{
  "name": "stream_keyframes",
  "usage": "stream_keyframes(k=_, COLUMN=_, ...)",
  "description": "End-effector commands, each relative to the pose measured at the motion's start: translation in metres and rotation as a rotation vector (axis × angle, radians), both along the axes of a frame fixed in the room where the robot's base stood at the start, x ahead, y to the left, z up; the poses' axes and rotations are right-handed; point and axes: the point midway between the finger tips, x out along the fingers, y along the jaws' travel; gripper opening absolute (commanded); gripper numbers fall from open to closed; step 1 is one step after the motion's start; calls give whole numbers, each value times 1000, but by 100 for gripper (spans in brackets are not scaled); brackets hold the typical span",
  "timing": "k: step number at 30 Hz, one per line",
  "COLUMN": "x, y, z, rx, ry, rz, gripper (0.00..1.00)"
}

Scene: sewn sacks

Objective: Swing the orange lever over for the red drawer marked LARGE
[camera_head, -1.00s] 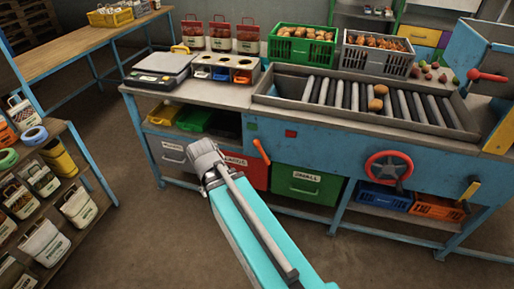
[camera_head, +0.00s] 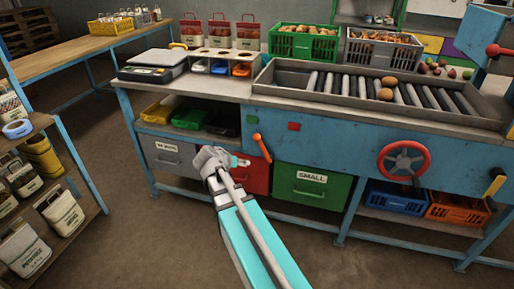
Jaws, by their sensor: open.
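The orange lever (camera_head: 261,147) is on the blue front of the sorting bench, tilted with its upper end to the left. Below and left of it is the red drawer (camera_head: 257,178), shut and partly hidden behind my arm; its label is covered. A green drawer marked SMALL (camera_head: 312,186) is to its right, and a grey drawer (camera_head: 170,156) to its left. My gripper (camera_head: 240,162) is open in front of the red drawer, left of and a little below the lever. It appears to hold nothing, and its fingers are small in view.
A red handwheel (camera_head: 403,160) and a yellow-handled lever (camera_head: 495,183) are on the bench front at right. Blue (camera_head: 395,197) and orange (camera_head: 456,208) crates stand below. A shelf with sacks (camera_head: 60,212) is at left. The floor before the bench is clear.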

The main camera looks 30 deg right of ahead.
Motion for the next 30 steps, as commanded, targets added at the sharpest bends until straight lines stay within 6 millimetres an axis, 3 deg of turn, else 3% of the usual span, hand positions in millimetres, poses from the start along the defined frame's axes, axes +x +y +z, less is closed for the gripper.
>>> stream_keyframes(k=1, x=7, y=-6, z=-14, rx=-26, ry=-34, rz=-14, gripper=85)
stream_keyframes(k=15, x=56, y=-51, z=-41, rx=-238, ry=-365, rz=-60, gripper=85)
stream_keyframes(k=30, x=99, y=-71, z=-63, rx=-377, ry=-636, rz=5, gripper=85)
